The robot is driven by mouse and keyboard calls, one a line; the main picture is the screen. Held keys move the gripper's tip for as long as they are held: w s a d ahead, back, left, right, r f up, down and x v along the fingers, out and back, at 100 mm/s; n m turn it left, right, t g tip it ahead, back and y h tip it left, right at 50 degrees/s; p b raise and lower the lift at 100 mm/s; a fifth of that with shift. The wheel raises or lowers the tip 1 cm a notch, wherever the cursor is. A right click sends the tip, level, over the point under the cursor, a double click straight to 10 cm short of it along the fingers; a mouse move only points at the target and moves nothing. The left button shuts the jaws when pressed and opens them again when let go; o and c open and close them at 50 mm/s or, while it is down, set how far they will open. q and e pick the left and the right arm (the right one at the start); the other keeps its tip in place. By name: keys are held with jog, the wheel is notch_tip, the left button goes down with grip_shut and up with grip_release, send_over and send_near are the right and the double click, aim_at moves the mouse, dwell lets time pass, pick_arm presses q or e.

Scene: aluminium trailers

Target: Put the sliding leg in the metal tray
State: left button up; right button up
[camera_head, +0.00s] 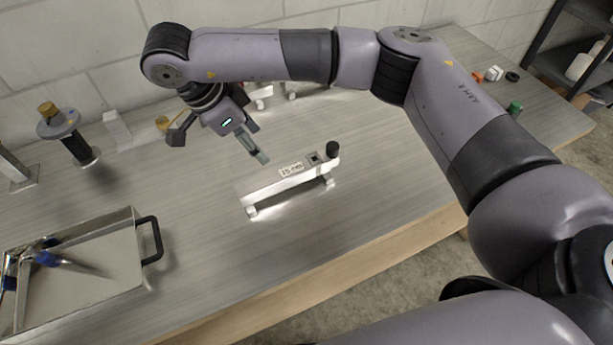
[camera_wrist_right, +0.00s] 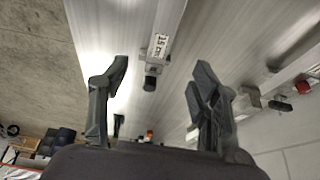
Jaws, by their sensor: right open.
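A silver bar with a "15 mm" label (camera_head: 285,180), a black knob at its right end and small feet stands on the bench, apparently the sliding leg. My right gripper (camera_head: 217,146) is open and empty, above the bench to the left of and behind the bar. In the right wrist view, the labelled bar (camera_wrist_right: 158,46) shows beyond and between the open fingers (camera_wrist_right: 160,80), not touching them. The metal tray (camera_head: 142,255), with a black handle, sits at the front left and holds blue-and-metal tools. My left gripper is out of view.
A dark post with a brass top (camera_head: 78,145) stands at the back left. Another silver piece (camera_head: 262,97) is partly hidden behind my right arm. A green item (camera_head: 514,108) and small parts lie at the far right. Bench between bar and tray is clear.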

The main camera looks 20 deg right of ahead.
send_near(280, 174)
jog(key=shift+s+f+p, duration=0.1)
jog(key=shift+s+p, duration=0.05)
jog(key=shift+p, duration=0.2)
jog(key=x, duration=0.3)
jog(key=shift+d+p, duration=0.25)
jog(key=shift+p, duration=0.15)
jog(key=x, duration=0.2)
jog(key=shift+d+f+p, duration=0.2)
jog(key=shift+f+p, duration=0.05)
jog(key=shift+p, duration=0.1)
jog(key=shift+f, duration=0.3)
jog(key=shift+d+f, duration=0.1)
jog(key=shift+f, duration=0.15)
jog(key=shift+d+f+p, duration=0.15)
jog(key=shift+f+p, duration=0.15)
jog(key=shift+p, duration=0.2)
jog(key=p+x, duration=0.1)
jog(key=x, duration=0.2)
jog(key=shift+f, duration=0.4)
jog(key=shift+d+f, duration=0.1)
jog(key=shift+f, duration=0.2)
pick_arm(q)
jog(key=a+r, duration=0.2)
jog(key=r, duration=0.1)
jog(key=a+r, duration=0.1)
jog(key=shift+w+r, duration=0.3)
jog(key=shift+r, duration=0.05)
